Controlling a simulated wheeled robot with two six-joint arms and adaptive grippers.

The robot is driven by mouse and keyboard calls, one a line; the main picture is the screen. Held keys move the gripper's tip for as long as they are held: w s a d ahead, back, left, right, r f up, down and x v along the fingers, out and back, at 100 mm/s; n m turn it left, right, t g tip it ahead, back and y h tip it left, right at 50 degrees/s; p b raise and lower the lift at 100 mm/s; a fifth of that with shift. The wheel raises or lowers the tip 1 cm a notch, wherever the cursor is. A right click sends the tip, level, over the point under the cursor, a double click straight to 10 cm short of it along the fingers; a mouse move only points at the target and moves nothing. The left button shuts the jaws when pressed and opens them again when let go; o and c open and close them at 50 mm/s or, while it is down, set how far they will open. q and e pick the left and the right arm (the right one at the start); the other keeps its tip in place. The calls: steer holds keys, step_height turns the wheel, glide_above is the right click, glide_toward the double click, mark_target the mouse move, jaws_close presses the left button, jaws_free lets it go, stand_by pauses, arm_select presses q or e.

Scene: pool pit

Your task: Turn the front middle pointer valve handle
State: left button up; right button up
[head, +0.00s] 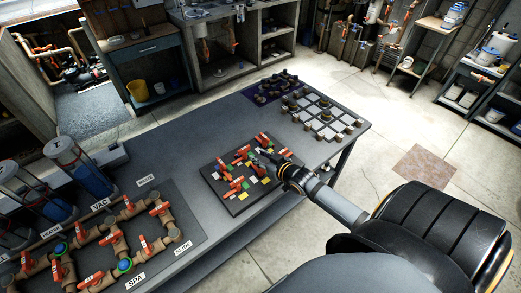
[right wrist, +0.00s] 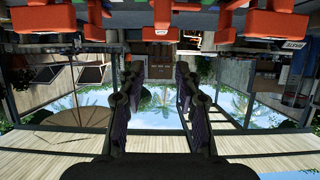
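A dark square board (head: 213,182) lies on the grey table, with several red-orange pointer valve handles (head: 236,186) and small yellow and white tags on it. The handles are small, and I cannot tell for sure which is the front middle one. My right gripper (head: 268,156) reaches in from the right, at the board's right edge, and hides part of that side. In the right wrist view its two dark fingers (right wrist: 155,85) are apart with nothing between them. Red-orange handles (right wrist: 162,20) run along the top of that view, beyond the fingertips. My left gripper is not in view.
A larger panel with brown pipes (head: 113,237) and red handles fills the table's near left. Blue cylinders (head: 90,180) stand behind it. A grid of pale tiles (head: 325,118) and a purple mat (head: 262,93) lie toward the far end. Bare tabletop (head: 190,130) shows between them.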

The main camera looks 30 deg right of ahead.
step_height(320, 180, up, 5)
steer(key=shift+r, duration=0.1)
stand_by(0.5)
